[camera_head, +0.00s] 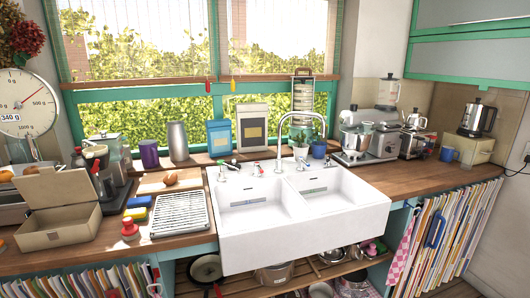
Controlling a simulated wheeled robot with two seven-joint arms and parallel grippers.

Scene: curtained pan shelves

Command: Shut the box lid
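A beige box (60,236) sits on the wooden counter at the left, near the front edge. Its lid (58,187) is open, raised and tilted back at the rear of the box. The visible part of the box's inside looks empty. Neither of my grippers shows in the head view.
A white scale (27,104) with a pan of fruit stands behind and left of the box. Right of it are a red-topped bottle (130,230), sponges (137,208) and a drying rack (180,213). A white double sink (303,222) fills the middle.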

